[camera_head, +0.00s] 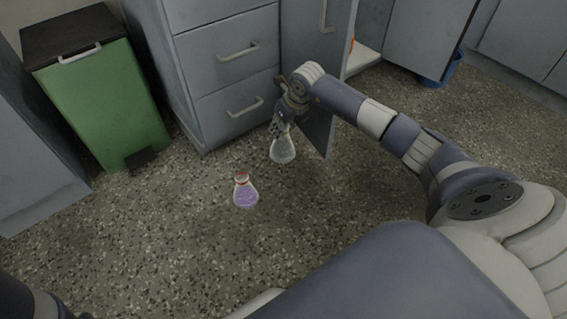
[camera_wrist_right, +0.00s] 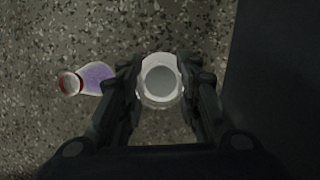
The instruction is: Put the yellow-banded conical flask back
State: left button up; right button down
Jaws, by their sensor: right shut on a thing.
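A clear conical flask (camera_head: 283,152) hangs from my right gripper (camera_head: 281,126), next to the edge of an open cabinet door. In the right wrist view, the round pale mouth of the flask (camera_wrist_right: 160,79) is between the two fingers of my right gripper (camera_wrist_right: 160,92), which is shut on its neck. The neck is mostly hidden by the fingers, and I cannot make out a yellow band. I cannot tell whether its base touches the floor. My left gripper is not in view; only a dark part of my left arm shows at the bottom left.
A flask with a red band and purple liquid (camera_head: 245,193) stands on the speckled floor, left of the held flask. The open grey door (camera_head: 321,120) is close on the right of my gripper. Drawers (camera_head: 231,72) and a green bin (camera_head: 103,103) stand behind. Floor in front is clear.

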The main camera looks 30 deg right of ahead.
aim_at(283, 149)
jog(key=shift+d+f, duration=0.25)
jog(key=shift+f, duration=0.05)
jog(key=shift+f+m+b, duration=0.3)
jog(key=shift+f+b, duration=0.05)
jog(key=shift+b, duration=0.05)
notch_tip(283, 149, down, 9)
jog(key=b, duration=0.6)
jog(key=shift+f+b, duration=0.15)
jog(key=shift+b, duration=0.2)
jog(key=c, duration=1.2)
grip_release()
